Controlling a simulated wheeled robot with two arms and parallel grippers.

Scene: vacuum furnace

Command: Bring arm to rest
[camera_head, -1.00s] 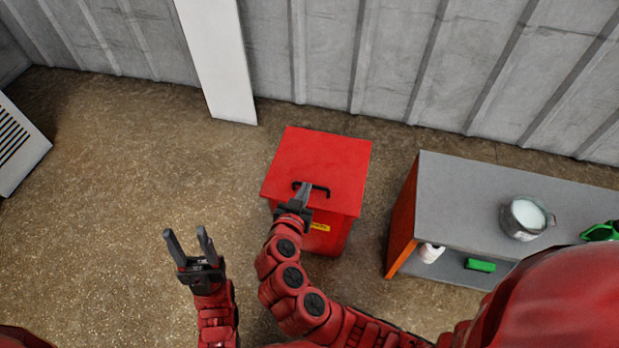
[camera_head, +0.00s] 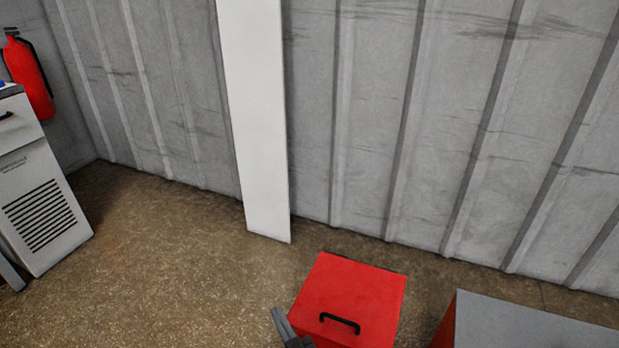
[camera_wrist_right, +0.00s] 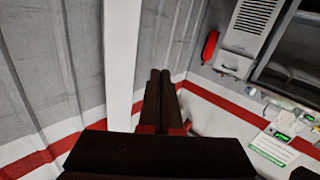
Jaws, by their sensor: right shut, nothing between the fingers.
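My right gripper (camera_head: 279,316) shows at the bottom edge of the head view, just left of the handle of a red box. Its fingers are together and hold nothing. In the right wrist view the two dark fingers (camera_wrist_right: 160,75) point ahead, side by side. The arm behind the gripper is out of the head view. My left gripper and left arm are in neither view now.
The red box (camera_head: 350,284), with a black handle (camera_head: 340,323) on top, stands on the floor. A grey-topped bench (camera_head: 520,325) is at right. A white cabinet (camera_head: 40,205) and a fire extinguisher (camera_head: 29,75) are at left. Floor between is clear.

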